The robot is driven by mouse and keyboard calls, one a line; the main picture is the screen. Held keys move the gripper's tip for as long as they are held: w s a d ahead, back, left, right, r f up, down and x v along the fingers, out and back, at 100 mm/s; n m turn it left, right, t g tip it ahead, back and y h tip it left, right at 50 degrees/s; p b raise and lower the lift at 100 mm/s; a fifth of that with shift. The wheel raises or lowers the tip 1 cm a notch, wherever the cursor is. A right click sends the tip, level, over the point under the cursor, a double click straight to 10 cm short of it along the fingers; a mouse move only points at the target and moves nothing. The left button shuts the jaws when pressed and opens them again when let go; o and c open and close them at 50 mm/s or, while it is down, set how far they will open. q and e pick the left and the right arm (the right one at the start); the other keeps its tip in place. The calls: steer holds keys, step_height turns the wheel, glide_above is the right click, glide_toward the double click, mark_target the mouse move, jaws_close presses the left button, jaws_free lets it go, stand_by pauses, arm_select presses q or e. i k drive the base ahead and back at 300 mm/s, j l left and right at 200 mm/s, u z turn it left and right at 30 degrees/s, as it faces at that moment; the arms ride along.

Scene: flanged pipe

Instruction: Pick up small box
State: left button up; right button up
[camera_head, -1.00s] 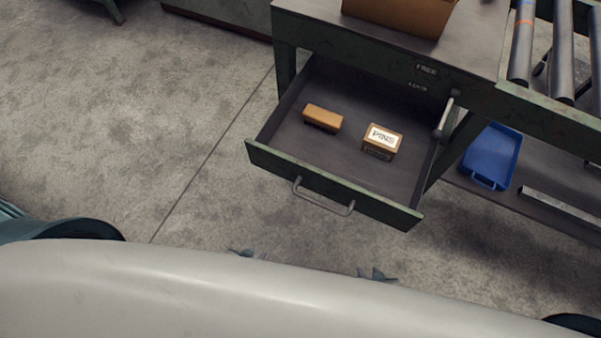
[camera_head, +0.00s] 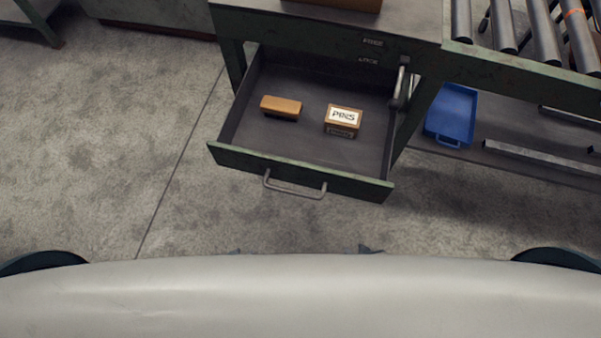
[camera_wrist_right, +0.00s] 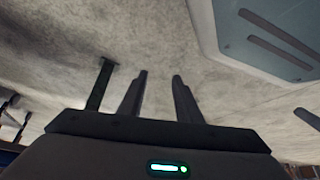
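The small box (camera_head: 342,120), tan with a white label reading PINS, sits in the open drawer (camera_head: 300,148) right of its middle. A tan and dark brush-like block (camera_head: 281,107) lies left of it in the same drawer.
The drawer has a metal handle (camera_head: 295,190) and hangs out from a green workbench (camera_head: 300,25). A lever (camera_head: 399,85) stands at the drawer's right side. A blue tray (camera_head: 451,115) rests on a lower shelf under rollers (camera_head: 497,25). Floor left of the drawer is clear.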

mark_target(344, 121)
steer(key=z, duration=1.65)
steer(key=k+j, duration=0.95)
steer(key=k, duration=0.2)
